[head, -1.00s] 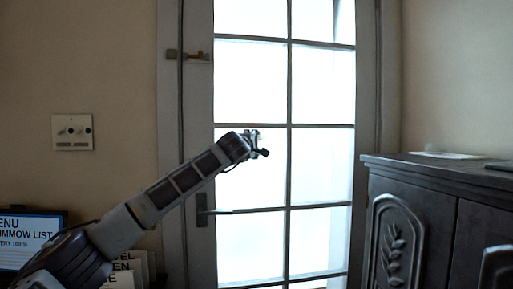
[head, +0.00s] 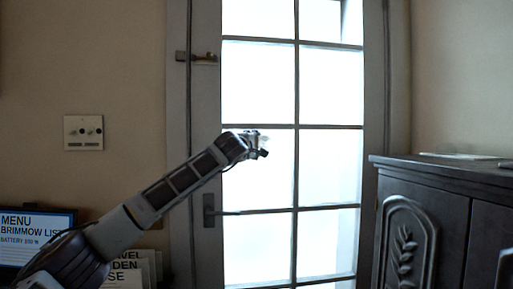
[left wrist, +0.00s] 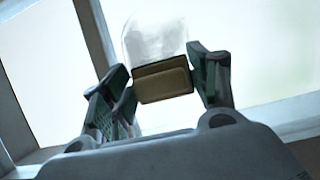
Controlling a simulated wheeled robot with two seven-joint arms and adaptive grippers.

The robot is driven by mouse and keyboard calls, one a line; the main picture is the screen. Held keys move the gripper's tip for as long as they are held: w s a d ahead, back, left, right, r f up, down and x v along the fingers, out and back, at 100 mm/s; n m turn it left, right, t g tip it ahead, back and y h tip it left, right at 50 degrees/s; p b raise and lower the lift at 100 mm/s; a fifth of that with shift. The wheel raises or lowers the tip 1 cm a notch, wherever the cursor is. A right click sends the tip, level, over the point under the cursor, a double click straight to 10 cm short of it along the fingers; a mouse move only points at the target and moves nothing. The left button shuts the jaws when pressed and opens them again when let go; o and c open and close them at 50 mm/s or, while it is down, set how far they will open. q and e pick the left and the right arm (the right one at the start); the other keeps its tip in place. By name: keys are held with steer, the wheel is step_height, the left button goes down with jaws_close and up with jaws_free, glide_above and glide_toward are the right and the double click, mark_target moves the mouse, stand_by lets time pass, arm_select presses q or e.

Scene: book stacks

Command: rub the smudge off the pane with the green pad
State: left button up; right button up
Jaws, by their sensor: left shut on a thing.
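The pane is glass in a pale door with several bright panes (head: 258,85). My left gripper (head: 262,146) is in front of the door's left column of panes, just below a crossbar. In the left wrist view my left gripper (left wrist: 160,88) is shut on a small block, the pad (left wrist: 163,86), tan on the near side with a darker olive edge. Its green face is mostly turned away. A whitish, cloudy round smudge (left wrist: 155,38) shows just beyond the pad. Whether the pad touches the glass I cannot tell. My right gripper is out of view.
A dark carved cabinet (head: 440,225) stands right of the door. A door handle (head: 209,210) sits below my left arm. A menu screen (head: 35,235) and papers (head: 128,270) are at lower left. A wall switch plate (head: 83,132) is left of the door.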

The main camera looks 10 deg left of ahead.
arm_select(q)
steer(key=shift+s+a, duration=0.2)
steer(key=shift+a, duration=0.65)
steer(key=shift+r, duration=0.1)
steer(key=shift+s+a+r+p, duration=0.15)
steer(key=shift+r+p, duration=0.15)
steer(key=shift+r, duration=0.55)
